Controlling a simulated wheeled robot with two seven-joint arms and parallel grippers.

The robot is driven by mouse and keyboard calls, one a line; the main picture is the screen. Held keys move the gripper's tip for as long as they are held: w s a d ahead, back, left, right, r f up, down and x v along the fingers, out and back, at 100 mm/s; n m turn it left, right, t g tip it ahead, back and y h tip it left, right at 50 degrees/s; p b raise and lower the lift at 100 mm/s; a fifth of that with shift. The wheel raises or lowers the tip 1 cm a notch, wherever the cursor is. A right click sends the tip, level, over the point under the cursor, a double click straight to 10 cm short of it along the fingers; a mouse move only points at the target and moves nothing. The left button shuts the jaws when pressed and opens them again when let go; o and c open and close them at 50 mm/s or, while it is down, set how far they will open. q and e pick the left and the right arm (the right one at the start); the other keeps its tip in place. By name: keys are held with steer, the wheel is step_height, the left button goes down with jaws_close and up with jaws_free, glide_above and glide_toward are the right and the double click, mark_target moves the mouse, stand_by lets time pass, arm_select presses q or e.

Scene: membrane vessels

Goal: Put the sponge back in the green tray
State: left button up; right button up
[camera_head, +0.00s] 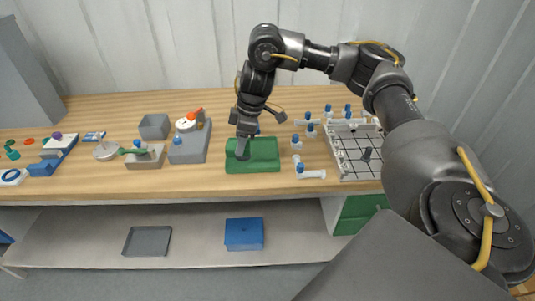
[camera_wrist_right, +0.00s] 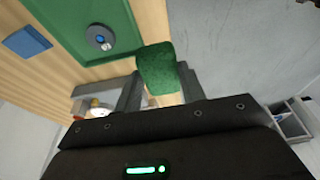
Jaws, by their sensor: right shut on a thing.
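The green tray (camera_head: 262,164) lies on the wooden bench, near the middle of the head view. My right gripper (camera_head: 243,153) points down over the left part of the tray. In the right wrist view the right gripper (camera_wrist_right: 158,86) is shut on a green sponge (camera_wrist_right: 157,68), held between its two fingers. The green tray (camera_wrist_right: 66,22) is beyond the sponge at the upper left there. In the head view I cannot make out the sponge against the gripper and tray, nor whether it touches the tray. My left gripper is in neither view.
Right of the tray are several blue-capped vessels and a white gridded rack (camera_head: 358,158). Left of it stand a grey block (camera_head: 189,147) and a grey bin (camera_head: 154,127). A round grey piece with a blue centre (camera_wrist_right: 100,38) sits in the tray. A blue box (camera_head: 244,234) stands below.

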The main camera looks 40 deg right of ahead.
steer(key=d+f, duration=0.2)
steer(key=d, duration=0.1)
steer(key=w+d+f, duration=0.1)
steer(key=d+f, duration=0.2)
steer(key=d, duration=0.1)
steer(key=w+d+f, duration=0.1)
steer(key=d+f, duration=0.1)
steer(key=d, duration=0.1)
steer(key=shift+d+f, duration=0.2)
steer(key=shift+d, duration=0.2)
steer(key=shift+d+f, duration=0.8)
steer(key=shift+f, duration=0.1)
step_height(320, 180, down, 2)
steer(key=shift+w+d+f+p, duration=0.1)
steer(key=shift+f+p, duration=0.05)
steer(key=shift+p, duration=0.45)
steer(key=shift+f, duration=0.5)
